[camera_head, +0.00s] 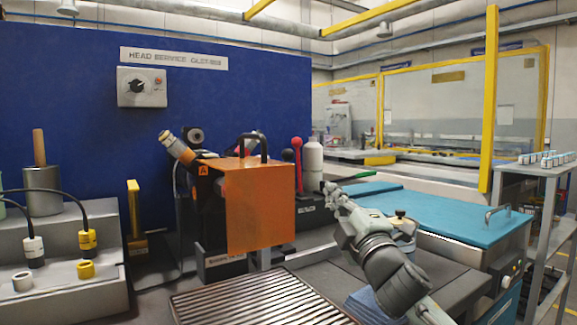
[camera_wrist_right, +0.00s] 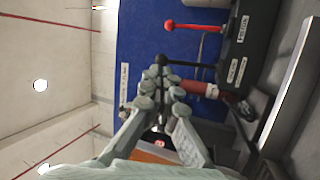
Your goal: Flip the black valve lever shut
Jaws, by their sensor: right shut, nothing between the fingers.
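The black valve lever ends in a round black knob (camera_wrist_right: 162,60) in the right wrist view; its thin rod runs right toward a dark labelled housing (camera_wrist_right: 258,50). In the head view the black knob (camera_head: 288,155) shows beside the orange panel, left of the red lever knob (camera_head: 297,143). My right gripper (camera_head: 330,188) is shut and empty, in front of and right of the levers. In the wrist view its fingertips (camera_wrist_right: 161,76) are close to the black knob; whether they touch it I cannot tell. My left gripper is not in view.
The red-knobbed lever (camera_wrist_right: 169,25) stands parallel beside the black one. An orange panel (camera_head: 262,205) with a black handle is left of the levers. A white bottle (camera_head: 312,165) stands close behind them. A ribbed tray (camera_head: 250,303) lies in front; a teal-topped cabinet (camera_head: 440,215) is at right.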

